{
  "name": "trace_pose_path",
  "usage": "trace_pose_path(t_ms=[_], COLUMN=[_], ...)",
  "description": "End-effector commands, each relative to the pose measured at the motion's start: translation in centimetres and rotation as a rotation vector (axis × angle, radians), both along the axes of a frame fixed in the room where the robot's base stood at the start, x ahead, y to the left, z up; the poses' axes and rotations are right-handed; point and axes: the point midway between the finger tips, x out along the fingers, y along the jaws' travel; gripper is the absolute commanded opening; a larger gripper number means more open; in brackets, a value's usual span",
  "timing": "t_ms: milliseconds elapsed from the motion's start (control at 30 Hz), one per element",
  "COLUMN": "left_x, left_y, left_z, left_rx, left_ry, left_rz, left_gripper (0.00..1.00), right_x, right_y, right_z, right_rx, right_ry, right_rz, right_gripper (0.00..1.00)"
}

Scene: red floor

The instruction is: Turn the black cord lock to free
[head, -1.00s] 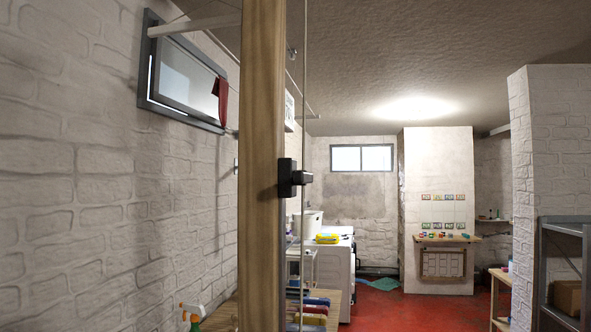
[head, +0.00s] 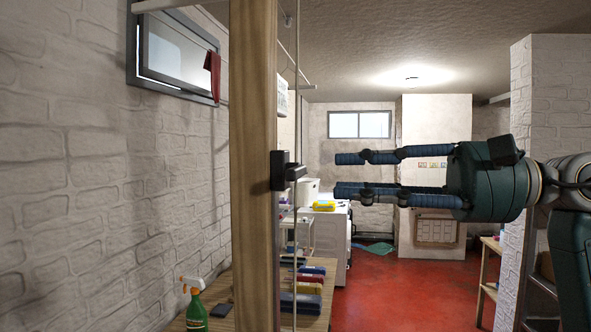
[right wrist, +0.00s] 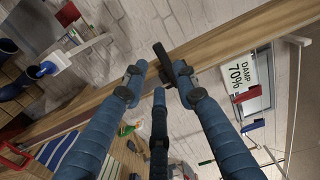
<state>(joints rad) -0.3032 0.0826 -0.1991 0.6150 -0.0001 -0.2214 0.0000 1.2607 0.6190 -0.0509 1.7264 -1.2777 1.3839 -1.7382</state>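A thin cord (head: 296,235) runs vertically by the lever. My right gripper (head: 345,174) is open and empty, its blue fingers pointing left at the lock's height, with a gap to the lever. In the right wrist view the lock (right wrist: 162,57) shows just beyond the fingertips of my right gripper (right wrist: 158,84); fingers overlap the lever area there, so contact is hard to tell. My left gripper is not in view.
The wooden post (head: 253,200) stands in front of a bench (head: 220,285) with a spray bottle (head: 196,305) and several folded cloths. A white brick wall is at left. A white appliance (head: 335,240) stands behind. Red floor (head: 400,295) is clear at right.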

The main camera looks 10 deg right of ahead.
Motion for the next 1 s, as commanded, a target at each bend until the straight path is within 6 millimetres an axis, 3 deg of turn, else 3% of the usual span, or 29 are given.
trace_pose_path(t_ms=[200,400,833,1000], left_x=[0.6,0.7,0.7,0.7], left_y=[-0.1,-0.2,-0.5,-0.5], left_z=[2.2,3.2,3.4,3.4], left_rx=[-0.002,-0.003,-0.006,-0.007], left_ry=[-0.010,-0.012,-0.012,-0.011], left_rz=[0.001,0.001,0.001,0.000], left_gripper=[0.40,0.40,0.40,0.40], right_x=[1.3,2.2,2.5,2.5], right_y=[4.2,6.8,7.8,7.8], right_z=[0.4,0.3,0.1,0.1], right_rx=[0.003,0.005,0.006,0.006], right_ry=[0.004,0.006,0.004,0.004], right_rz=[0.006,0.005,0.002,0.002], right_gripper=[0.29,0.29,0.29,0.00])
